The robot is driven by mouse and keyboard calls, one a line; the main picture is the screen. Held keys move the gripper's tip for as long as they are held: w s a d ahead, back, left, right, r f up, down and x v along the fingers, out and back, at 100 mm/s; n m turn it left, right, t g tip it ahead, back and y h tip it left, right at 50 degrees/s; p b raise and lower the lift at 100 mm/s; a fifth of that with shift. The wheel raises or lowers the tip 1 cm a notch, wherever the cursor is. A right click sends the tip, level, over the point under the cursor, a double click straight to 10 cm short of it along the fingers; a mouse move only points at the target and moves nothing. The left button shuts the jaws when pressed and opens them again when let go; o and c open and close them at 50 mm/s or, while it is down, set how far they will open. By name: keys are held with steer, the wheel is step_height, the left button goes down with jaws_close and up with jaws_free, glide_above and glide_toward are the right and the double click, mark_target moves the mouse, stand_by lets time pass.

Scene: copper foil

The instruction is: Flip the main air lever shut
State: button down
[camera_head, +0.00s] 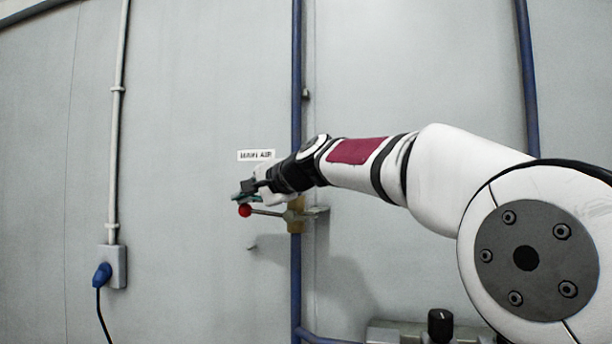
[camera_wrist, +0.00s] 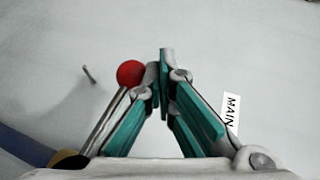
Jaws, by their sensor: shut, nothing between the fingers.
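The main air lever is a thin metal rod (camera_head: 266,212) with a red ball knob (camera_head: 245,210) at its left end. It sticks out roughly level to the left from a brass valve (camera_head: 296,214) on a blue vertical pipe. My gripper (camera_head: 240,198) is shut and empty, just above the knob in the head view. In the wrist view the red knob (camera_wrist: 131,73) shows just left of my shut fingertips (camera_wrist: 161,75). I cannot tell whether the fingers touch it. Part of the rod is hidden behind the left finger.
A white label reading MAIN AIR (camera_head: 256,155) is on the grey wall above the lever. A grey socket box (camera_head: 113,266) with a blue plug (camera_head: 102,274) is at the left. A box with a black knob (camera_head: 440,325) is at the lower right.

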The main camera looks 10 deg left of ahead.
steer(key=shift+a+f, duration=0.15)
steer(key=shift+f, duration=0.25)
steer(key=shift+r, duration=0.1)
stand_by(0.3)
steer(key=s+d+r, duration=0.2)
steer(key=s+r, duration=0.1)
steer(key=r, duration=0.2)
steer(key=s+d+r, duration=0.2)
steer(key=s+r, duration=0.1)
steer(key=r, duration=0.3)
steer(key=shift+s+d+r, duration=0.15)
steer(key=shift+s+d, duration=0.1)
steer(key=shift+s, duration=0.1)
steer(key=shift+d, duration=0.1)
